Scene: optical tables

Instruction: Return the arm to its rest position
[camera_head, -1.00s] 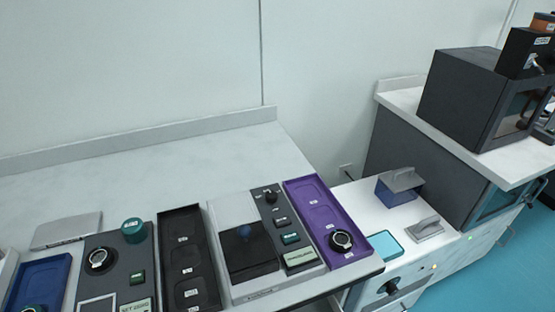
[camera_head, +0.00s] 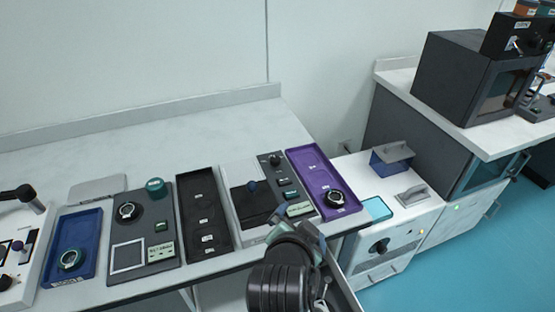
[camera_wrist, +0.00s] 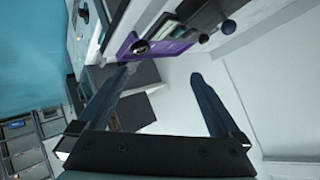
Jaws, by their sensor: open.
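My gripper (camera_wrist: 160,75) shows in the wrist view with its two dark fingers spread wide apart and nothing between them. In the head view my arm rises at the bottom centre, at the front edge of the white bench (camera_head: 95,145). My gripper's fingers there are partly hidden by the arm and cannot be made out clearly. The purple tray (camera_head: 312,177) lies on the bench just beyond the arm, with a dark round ringed piece (camera_head: 335,198) in it. The purple tray also shows in the wrist view (camera_wrist: 172,47), beyond the fingers.
Left of the purple tray are a grey-and-white device (camera_head: 236,176), a black tray (camera_head: 202,188), a grey device (camera_head: 150,205) and a blue tray (camera_head: 80,235). A white cabinet (camera_head: 405,225) stands right of the bench. A dark oven-like box (camera_head: 455,75) stands behind. Teal floor is free at right.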

